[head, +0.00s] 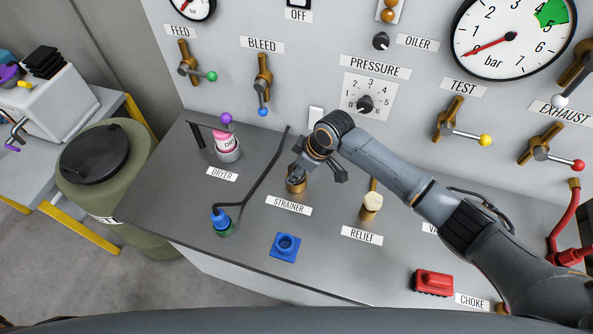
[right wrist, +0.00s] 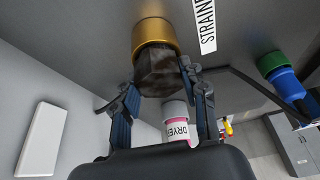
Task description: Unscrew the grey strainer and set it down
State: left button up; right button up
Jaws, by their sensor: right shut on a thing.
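The grey strainer (right wrist: 158,72) is a dark, faceted piece standing at a brass fitting (right wrist: 154,35) in the right wrist view. In the head view the brass fitting (head: 297,187) stands behind the STRAINER label (head: 289,206), and the strainer is mostly hidden by my gripper. My right gripper (head: 303,171) reaches down over it from the right. In the right wrist view its two fingers (right wrist: 165,82) lie on either side of the strainer and are shut on it. The strainer still meets the brass fitting; whether its thread is engaged cannot be told. My left gripper is not in view.
A blue square holder (head: 285,246) sits on the bench in front. A dryer canister (head: 228,146) and a blue-green plug (head: 222,221) with a black hose are to the left. The relief valve (head: 371,206) and red choke block (head: 433,283) are to the right. Valve handles line the panel.

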jog(key=n+g+b, duration=0.1)
jog(key=n+b, duration=0.1)
jog(key=n, duration=0.1)
jog(key=shift+f, duration=0.15)
jog(key=shift+n+g+b, duration=0.7)
jog(key=shift+n+b, duration=0.55)
jog(key=shift+n, duration=0.75)
jog(key=o, duration=1)
jog(key=shift+c, duration=0.2)
jog(key=shift+r, duration=0.2)
